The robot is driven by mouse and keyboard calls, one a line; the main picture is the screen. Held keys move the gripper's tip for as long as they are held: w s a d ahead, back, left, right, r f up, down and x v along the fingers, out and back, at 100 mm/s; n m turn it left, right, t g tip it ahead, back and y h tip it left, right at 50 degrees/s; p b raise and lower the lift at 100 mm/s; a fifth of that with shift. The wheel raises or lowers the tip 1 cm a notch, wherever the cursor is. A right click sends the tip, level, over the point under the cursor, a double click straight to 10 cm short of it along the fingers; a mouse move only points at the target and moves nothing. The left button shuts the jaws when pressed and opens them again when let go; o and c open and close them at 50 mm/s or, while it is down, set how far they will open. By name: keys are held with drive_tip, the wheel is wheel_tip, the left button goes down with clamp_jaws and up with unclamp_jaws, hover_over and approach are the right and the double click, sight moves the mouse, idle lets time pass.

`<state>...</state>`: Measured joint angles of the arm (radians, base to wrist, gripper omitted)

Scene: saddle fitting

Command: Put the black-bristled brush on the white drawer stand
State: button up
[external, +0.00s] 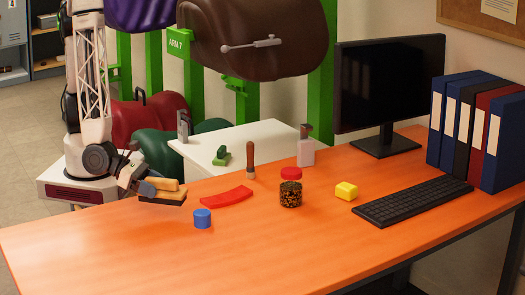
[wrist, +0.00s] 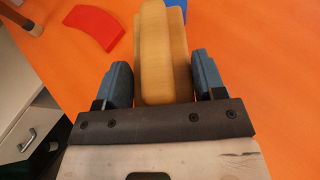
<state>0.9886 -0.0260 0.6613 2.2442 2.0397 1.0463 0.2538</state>
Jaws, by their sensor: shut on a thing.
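My gripper (external: 149,189) is shut on a brush (external: 168,185) with a tan wooden body and a dark underside, low over the left part of the orange desk. In the wrist view the brush's wooden back (wrist: 155,50) lies between the two blue-grey fingers (wrist: 162,65); its bristles are hidden there. I cannot tell whether the brush touches the desk. The white drawer stand (external: 265,135) is behind the desk, to the right of my gripper.
A green object (external: 221,156) and a grey metal item (external: 183,125) are on the stand. The front desk is clear.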

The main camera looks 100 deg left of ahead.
drive_tip(key=w+d, duration=0.3)
drive_tip(key=w+d+f, duration=0.1)
drive_tip(key=w+d, duration=0.2)
drive_tip(key=w, duration=0.1)
drive_tip(key=w+d, duration=0.3)
drive_tip(key=shift+w+d+f, duration=0.15)
drive_tip(key=shift+w, duration=0.25)
drive_tip(key=shift+w+d+f, duration=0.1)
drive_tip(key=shift+w+d, duration=0.15)
drive_tip(key=shift+w, duration=0.05)
drive_tip(key=shift+f, duration=1.7)
drive_tip(key=shift+f, duration=0.15)
drive_tip(key=o, duration=1)
